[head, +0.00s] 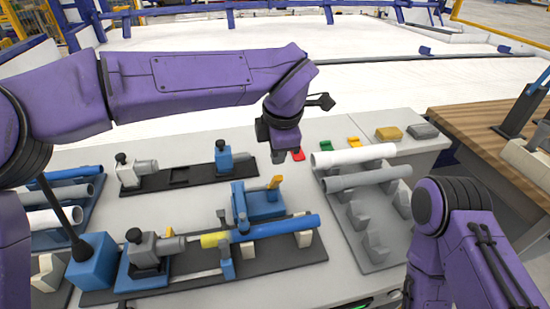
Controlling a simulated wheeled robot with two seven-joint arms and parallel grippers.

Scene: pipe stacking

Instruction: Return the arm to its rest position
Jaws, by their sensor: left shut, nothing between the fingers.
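My left arm, purple, reaches in from the left across the upper middle. My left gripper (278,156) hangs down at its end, shut and empty, above the table behind the blue clamp. My right arm (462,235) shows at the lower right; its gripper is not in view. A blue pipe (275,229) with a yellow end piece (214,240) lies along the front fixture. A white pipe (353,156) and a grey pipe (367,178) lie on the grey rack (350,235) to the right.
The blue clamp (262,203) with an orange handle stands below my left gripper. A black rail fixture (180,177) is at the left back. More pipes (60,193) lie on a rack at the far left. Small coloured blocks (389,133) sit at the back right.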

